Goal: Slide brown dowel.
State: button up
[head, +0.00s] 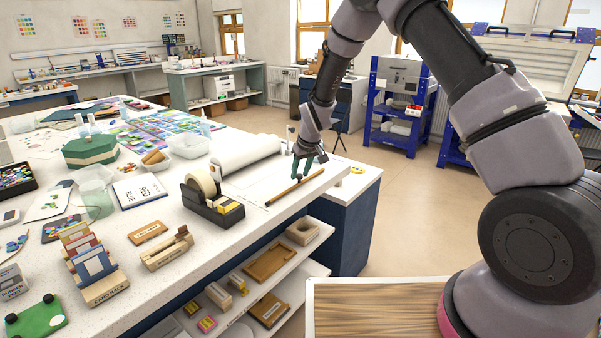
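The brown dowel (290,190) is a thin rod lying on the white worktop, near its right end and close to the front edge. It lies at a slant, its far end pointing right. My gripper (301,175) is over the far half of the dowel, pointing down. Its teal fingers look parted, with a gap between them. The fingertips are close to the dowel. I cannot tell whether they touch it.
A white paper roll (245,152) lies behind the dowel, on a pale sheet. A tape dispenser (213,205) stands to the left. Shelves (285,290) with wooden pieces are below the worktop. The worktop immediately around the dowel is clear.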

jog(key=v, duration=1)
jog(key=shift+r, duration=0.4)
jog(key=shift+s+d, duration=0.1)
jog(key=s+d+r+m, duration=0.2)
jog(key=s+d+r, duration=0.1)
jog(key=d+r, duration=0.3)
jog(key=s+d+r+m+t, duration=0.1)
jog(key=s+d+r, duration=0.3)
jog(key=r, duration=0.4)
jog(key=s+d+r+m, duration=0.2)
jog(key=s+d+r, duration=0.1)
jog(key=d+r, duration=0.25)
jog(key=s+d+r+m+t, duration=0.1)
jog(key=s+d+r+m, duration=0.1)
jog(key=s, duration=0.8)
jog(key=s+d+r+m+t, duration=0.1)
jog(key=s+d+r+m, duration=0.2)
jog(key=s, duration=0.7)
jog(key=d+r, duration=0.2)
jog(key=d, duration=0.2)
jog(key=shift+s, duration=0.2)
